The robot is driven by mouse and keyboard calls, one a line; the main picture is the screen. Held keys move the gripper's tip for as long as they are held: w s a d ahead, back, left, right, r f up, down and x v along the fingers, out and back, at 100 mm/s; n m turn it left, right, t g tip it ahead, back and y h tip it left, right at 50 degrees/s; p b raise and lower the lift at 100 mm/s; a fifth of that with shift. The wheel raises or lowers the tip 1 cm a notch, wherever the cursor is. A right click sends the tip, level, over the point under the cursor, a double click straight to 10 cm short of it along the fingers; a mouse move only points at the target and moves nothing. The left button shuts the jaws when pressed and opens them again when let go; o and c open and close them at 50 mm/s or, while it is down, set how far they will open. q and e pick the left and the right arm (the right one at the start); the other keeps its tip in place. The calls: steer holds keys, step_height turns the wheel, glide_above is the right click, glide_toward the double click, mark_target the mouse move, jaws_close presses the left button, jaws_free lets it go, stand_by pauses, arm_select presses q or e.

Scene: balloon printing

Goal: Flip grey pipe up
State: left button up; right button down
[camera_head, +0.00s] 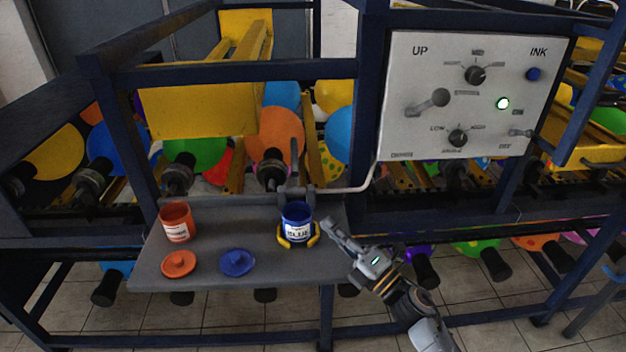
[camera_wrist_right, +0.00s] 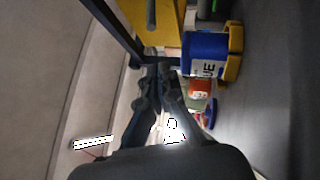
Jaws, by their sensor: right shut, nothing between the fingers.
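The grey pipe (camera_head: 295,165) stands roughly upright behind the blue ink can (camera_head: 297,216), its lower end at a joint by the shelf's back edge. A thin pale pipe runs right from the joint toward the control panel. The open blue can sits in a yellow holder (camera_head: 312,240) on the grey shelf. My right gripper (camera_head: 328,224) is shut and empty, just right of the can and in front of the pipe, apparently apart from both. In the right wrist view, the shut fingers (camera_wrist_right: 161,70) point toward the frame beside the blue can (camera_wrist_right: 205,53). My left gripper is out of view.
An orange can (camera_head: 177,222), an orange lid (camera_head: 179,264) and a blue lid (camera_head: 237,262) are on the left of the shelf (camera_head: 205,275). The control panel (camera_head: 430,120) is at upper right, with a green light lit. Dark blue frame beams surround the shelf.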

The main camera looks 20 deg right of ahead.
mark_target(297, 172)
steer(key=d+r+p+x, duration=0.1)
steer(key=p+x, duration=0.3)
steer(key=x, duration=0.8)
steer(key=shift+w+d+p, duration=0.2)
steer(key=shift+d+p, duration=0.1)
steer(key=shift+p, duration=0.05)
steer(key=shift+f, duration=0.1)
steer(key=shift+w+d+r+b, duration=0.35)
steer(key=shift+w+r, duration=0.35)
steer(key=shift+r, duration=0.05)
